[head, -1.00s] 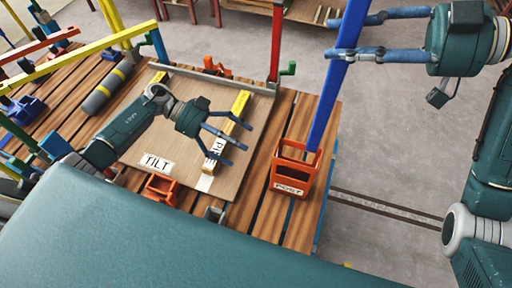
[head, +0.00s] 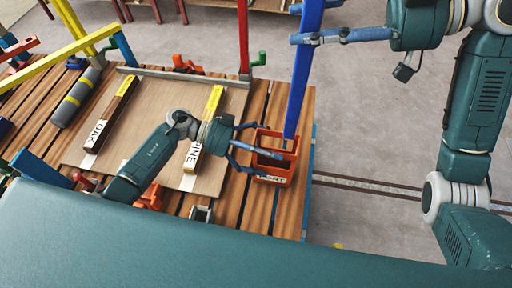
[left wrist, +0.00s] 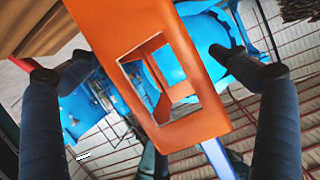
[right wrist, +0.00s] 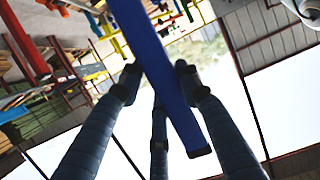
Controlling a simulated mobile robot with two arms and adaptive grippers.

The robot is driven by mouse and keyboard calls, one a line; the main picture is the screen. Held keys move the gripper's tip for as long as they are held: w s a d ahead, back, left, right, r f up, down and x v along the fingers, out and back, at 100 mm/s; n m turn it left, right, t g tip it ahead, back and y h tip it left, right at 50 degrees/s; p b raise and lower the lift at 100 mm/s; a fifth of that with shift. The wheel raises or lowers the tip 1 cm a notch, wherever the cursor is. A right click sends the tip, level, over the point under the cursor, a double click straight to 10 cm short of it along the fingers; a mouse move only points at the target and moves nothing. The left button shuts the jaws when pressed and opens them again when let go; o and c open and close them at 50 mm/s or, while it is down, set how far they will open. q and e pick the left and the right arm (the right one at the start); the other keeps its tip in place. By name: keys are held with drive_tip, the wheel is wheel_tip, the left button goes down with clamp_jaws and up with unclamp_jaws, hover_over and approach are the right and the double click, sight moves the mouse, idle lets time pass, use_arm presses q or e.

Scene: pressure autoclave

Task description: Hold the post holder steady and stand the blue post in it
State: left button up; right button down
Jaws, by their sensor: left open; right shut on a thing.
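The orange post holder (head: 289,164) stands upright on the wooden slats at the table's right side, its label partly hidden. My left gripper (head: 264,142) is open with its fingers at the holder's left side. In the left wrist view, the holder (left wrist: 203,75) lies between the spread fingers, with gaps visible. My right gripper (head: 299,24) is shut on the blue post (head: 305,75), above and behind the holder. The post is nearly upright, slightly tilted, and its lower end overlaps the holder's back rim. I cannot tell if it is inside. The right wrist view also shows the post (right wrist: 165,75) between the fingers.
A grey cylinder with yellow bands (head: 76,98) lies farther left. A red upright (head: 243,40) stands behind. Open floor lies to the right.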

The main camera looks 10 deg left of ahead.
use_arm(q)
drive_tip(key=shift+d+f, duration=0.2)
drive_tip(key=shift+d, duration=0.5)
drive_tip(key=c, duration=1.5)
drive_tip(key=shift+o, duration=0.2)
